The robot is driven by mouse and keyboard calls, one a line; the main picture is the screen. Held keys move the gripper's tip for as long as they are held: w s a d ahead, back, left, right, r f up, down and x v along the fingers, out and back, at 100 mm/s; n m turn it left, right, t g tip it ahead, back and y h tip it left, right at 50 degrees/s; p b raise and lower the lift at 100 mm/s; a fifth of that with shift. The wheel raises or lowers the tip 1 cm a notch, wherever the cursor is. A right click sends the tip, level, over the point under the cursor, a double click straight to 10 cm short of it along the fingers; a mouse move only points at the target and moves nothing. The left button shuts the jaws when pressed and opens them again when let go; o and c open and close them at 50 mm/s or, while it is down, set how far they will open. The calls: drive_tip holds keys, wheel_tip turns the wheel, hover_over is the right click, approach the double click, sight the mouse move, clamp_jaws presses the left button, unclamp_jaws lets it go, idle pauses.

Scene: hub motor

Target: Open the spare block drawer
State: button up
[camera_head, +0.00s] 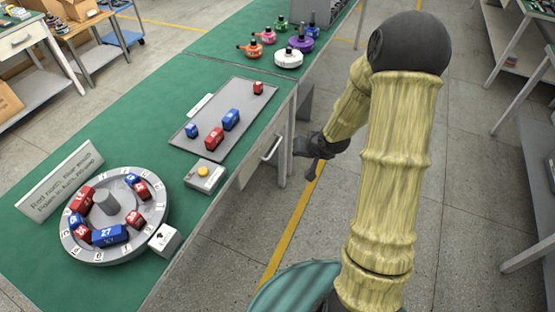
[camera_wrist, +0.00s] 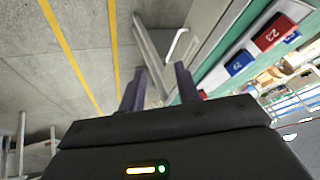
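The spare block drawer (camera_head: 258,165) is a grey front panel under the green bench top, with a pale bar handle (camera_head: 272,148). It looks shut, about flush with the bench side. My gripper (camera_head: 303,160) is dark and hangs in front of the drawer, a little right of the handle and apart from it. In the wrist view my gripper (camera_wrist: 159,72) has its two fingers spread with nothing between them. The handle (camera_wrist: 177,44) shows there beyond the fingertips, on the drawer front (camera_wrist: 207,18). The drawer's inside is hidden.
On the green bench (camera_head: 215,58) stand a grey tray (camera_head: 225,105) of red and blue blocks, a yellow-button box (camera_head: 205,174), a round hub (camera_head: 80,250) with blocks, and several coloured motors. Open floor (camera_head: 325,220) lies right of the bench.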

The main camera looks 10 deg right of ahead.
drive_tip(key=w+d+f+m+t+y+b, duration=0.2)
drive_tip(key=f+b, duration=0.5)
drive_tip(key=f, duration=0.4)
drive_tip(key=w+d+f+m+t+y+b, duration=0.2)
drive_tip(key=w+f+m+t+y+b, duration=0.2)
drive_tip(key=f, duration=0.8)
drive_tip(key=m+t+y+b, duration=0.2)
drive_tip(key=m+t+b, duration=0.1)
drive_tip(key=m+t, duration=0.1)
drive_tip(key=shift+d+f+t+y+b, duration=0.3)
drive_tip(key=shift+d+b, duration=0.05)
drive_tip(key=shift+d, duration=0.05)
drive_tip(key=x, duration=1.7)
drive_tip(key=shift+w+b, duration=0.2)
drive_tip(key=shift+b, duration=0.1)
drive_tip(key=shift+a+f, duration=0.1)
drive_tip(key=shift+a, duration=0.05)
drive_tip(key=shift+c, duration=0.4)
